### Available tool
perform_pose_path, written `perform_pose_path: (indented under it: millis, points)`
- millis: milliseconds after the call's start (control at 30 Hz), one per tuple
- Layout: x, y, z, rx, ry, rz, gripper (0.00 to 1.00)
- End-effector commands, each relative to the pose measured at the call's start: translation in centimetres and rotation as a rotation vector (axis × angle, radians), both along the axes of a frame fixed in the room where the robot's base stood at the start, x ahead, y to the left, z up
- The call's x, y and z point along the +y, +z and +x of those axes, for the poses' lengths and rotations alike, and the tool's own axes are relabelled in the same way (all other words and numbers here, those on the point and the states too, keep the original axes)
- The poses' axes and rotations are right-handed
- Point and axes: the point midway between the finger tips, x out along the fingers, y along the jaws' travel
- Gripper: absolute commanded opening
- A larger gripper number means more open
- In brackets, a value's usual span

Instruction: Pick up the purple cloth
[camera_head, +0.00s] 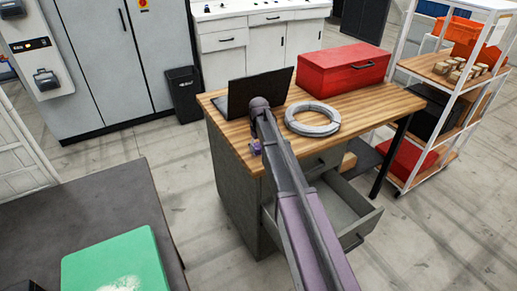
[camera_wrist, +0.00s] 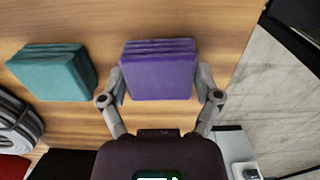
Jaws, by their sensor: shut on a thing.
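The purple cloth (camera_wrist: 158,72), a folded block with several layers, is in the middle of the wrist view. My gripper (camera_wrist: 162,82) has one finger on each side of it and is shut on it. In the head view a small bit of the purple cloth (camera_head: 255,148) shows by the near left edge of the wooden tabletop, mostly hidden by my arm. I cannot tell whether the cloth rests on the wood or is slightly above it.
A folded teal cloth (camera_wrist: 52,72) lies left of the purple one. On the workbench (camera_head: 385,105) are a laptop (camera_head: 236,92), a coil of pale cable (camera_head: 313,119) and a red toolbox (camera_head: 343,72). A drawer (camera_head: 350,205) stands open below. The tabletop ends right of my gripper.

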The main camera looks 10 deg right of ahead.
Motion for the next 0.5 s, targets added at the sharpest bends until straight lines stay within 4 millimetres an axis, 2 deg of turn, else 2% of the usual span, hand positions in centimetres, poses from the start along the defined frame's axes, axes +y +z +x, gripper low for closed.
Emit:
perform_pose_path:
  millis: [267, 500]
  points:
    - [0.0, 0.3, 0.0, 0.000, 0.000, 0.000, 0.38]
    - [0.0, 1.5, 0.0, 0.000, 0.000, 0.000, 0.38]
